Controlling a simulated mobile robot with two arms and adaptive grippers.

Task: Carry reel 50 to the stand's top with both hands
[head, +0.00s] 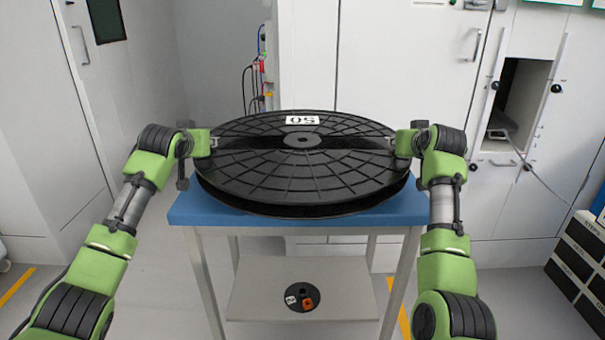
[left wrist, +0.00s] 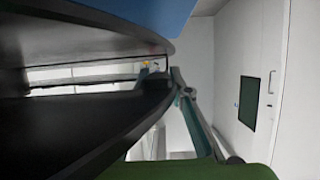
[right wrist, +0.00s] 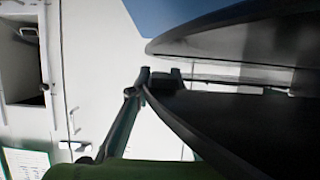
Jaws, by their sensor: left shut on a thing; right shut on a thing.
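Reel 50 is a large black reel (head: 303,165) with a white label reading 50, upside down in the head view. It lies flat over the blue top of the stand (head: 395,214); whether it touches the top or hangs just above it I cannot tell. My left gripper (head: 212,142) is shut on the reel's left rim, and my right gripper (head: 395,141) is shut on its right rim. The rim also shows close up in the left wrist view (left wrist: 100,120) and in the right wrist view (right wrist: 230,120).
The stand has a lower shelf (head: 260,291) with a small black disc (head: 301,298) carrying an orange piece. White cabinets (head: 400,60) stand close behind. Cables (head: 256,75) hang at the back. Dark drawers (head: 580,255) stand at the right. The floor at the left is clear.

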